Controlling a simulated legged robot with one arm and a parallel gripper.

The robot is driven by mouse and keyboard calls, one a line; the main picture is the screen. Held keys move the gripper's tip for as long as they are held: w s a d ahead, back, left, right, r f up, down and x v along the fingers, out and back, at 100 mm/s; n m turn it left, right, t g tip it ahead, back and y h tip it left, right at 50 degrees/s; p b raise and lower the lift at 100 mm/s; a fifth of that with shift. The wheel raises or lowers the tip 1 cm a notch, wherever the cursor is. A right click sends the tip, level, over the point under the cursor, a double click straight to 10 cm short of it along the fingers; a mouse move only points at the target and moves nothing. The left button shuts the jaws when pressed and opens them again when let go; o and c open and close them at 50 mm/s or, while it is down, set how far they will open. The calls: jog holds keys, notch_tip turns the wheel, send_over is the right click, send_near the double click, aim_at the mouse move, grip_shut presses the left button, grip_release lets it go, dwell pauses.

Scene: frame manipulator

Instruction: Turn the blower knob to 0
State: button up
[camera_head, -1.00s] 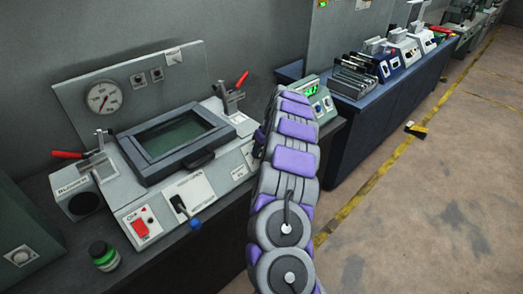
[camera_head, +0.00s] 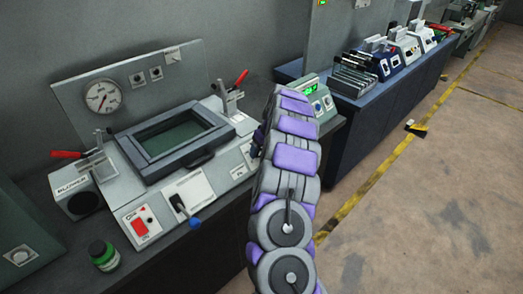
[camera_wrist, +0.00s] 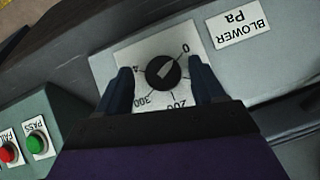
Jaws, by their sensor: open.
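The blower knob (camera_wrist: 164,72) is a round black knob on a white dial plate (camera_wrist: 130,56) marked 0, 200, 300 and a partly hidden 4. A label reading BLOWER Pa (camera_wrist: 238,23) sits beside it. The pale pointer on the knob points up and right, roughly toward the 0. My gripper (camera_wrist: 160,66) is open, with one dark finger on each side of the knob. I cannot tell whether either finger touches it. In the head view my arm covers the knob, and my gripper is mostly hidden at the machine's right end.
The grey machine (camera_head: 165,188) has a framed window, a round gauge (camera_head: 103,97) and red-handled clamps. A small green-topped bottle (camera_head: 103,255) stands at its front left. A green button (camera_wrist: 36,142) and a red button (camera_wrist: 8,153) are near my gripper. Open floor lies to the right.

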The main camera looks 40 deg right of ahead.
jog(key=shift+a+r, duration=0.1)
jog(key=shift+r, duration=0.25)
jog(key=p+v, duration=0.3)
jog(key=v, duration=1.3)
jog(key=shift+r+p, duration=0.25)
jog(key=shift+p, duration=0.05)
